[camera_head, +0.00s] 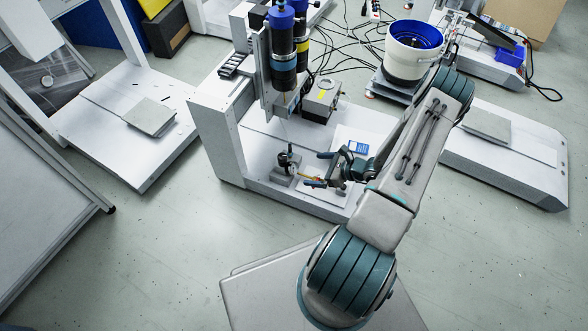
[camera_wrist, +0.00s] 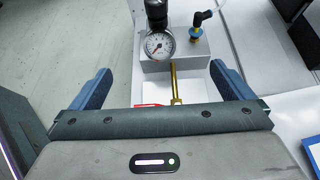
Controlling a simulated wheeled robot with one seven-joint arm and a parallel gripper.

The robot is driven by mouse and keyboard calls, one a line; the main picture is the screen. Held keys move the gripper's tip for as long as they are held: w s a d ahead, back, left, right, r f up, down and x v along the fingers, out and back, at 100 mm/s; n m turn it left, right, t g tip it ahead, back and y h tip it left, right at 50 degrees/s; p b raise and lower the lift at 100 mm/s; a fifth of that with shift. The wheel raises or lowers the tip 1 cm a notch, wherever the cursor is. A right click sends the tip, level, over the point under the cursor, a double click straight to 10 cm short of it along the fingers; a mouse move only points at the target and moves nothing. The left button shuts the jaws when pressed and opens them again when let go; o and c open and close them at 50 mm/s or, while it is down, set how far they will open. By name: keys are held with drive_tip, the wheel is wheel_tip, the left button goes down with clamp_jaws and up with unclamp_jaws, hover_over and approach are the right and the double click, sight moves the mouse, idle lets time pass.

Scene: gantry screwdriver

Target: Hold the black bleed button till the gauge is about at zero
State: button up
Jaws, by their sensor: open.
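A small round gauge (camera_wrist: 157,46) with a white dial and a red mark faces my gripper in the wrist view; its reading is too small to tell. A black knob-topped part (camera_wrist: 156,12) rises behind it; in the head view this black assembly (camera_head: 289,158) stands on a grey block. I cannot tell which black part is the bleed button. A brass rod (camera_wrist: 175,82) and a red piece (camera_wrist: 146,105) extend toward my gripper, partly hidden by its body. My gripper (camera_wrist: 160,70) is open, its blue fingers apart on either side, holding nothing. It also shows in the head view (camera_head: 318,170).
A black elbow fitting (camera_wrist: 199,22) stands on the grey block (camera_wrist: 190,56) right of the gauge. The gantry's tall screwdriver column (camera_head: 283,50) rises behind the assembly. A blue-screened device (camera_head: 358,148) lies right of my gripper. Open floor (camera_head: 150,240) is at left.

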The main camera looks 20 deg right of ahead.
idle(0.4)
drive_tip(key=p+v, duration=0.3)
drive_tip(key=v, duration=0.7)
drive_tip(key=w+a+r+n+g+p, duration=0.15)
drive_tip(key=a+r+n+p, duration=0.3)
drive_tip(key=r, duration=0.75)
drive_tip(key=a+r+n+g+p, duration=0.35)
drive_tip(key=r+p, duration=0.25)
drive_tip(key=r, duration=0.6)
drive_tip(key=w+a+r+n+g+p, duration=0.15)
drive_tip(key=a+r+n+p, duration=0.3)
drive_tip(key=r, duration=0.75)
drive_tip(key=s+a+r+n+h+p, duration=0.2)
drive_tip(key=r+p, duration=0.4)
drive_tip(key=r, duration=0.6)
drive_tip(key=s+a+r+n+h+p, duration=0.3)
drive_tip(key=s+r+n+p, duration=0.3)
drive_tip(key=r, duration=0.6)
drive_tip(key=s+a+r+n+h+p, duration=0.3)
drive_tip(key=s+a+r+n+p, duration=0.1)
drive_tip(key=r, duration=0.9)
drive_tip(key=shift+s+a+n+p, duration=0.15)
drive_tip(key=shift+s+n+p, duration=0.5)
drive_tip(key=shift+n+p, duration=0.6)
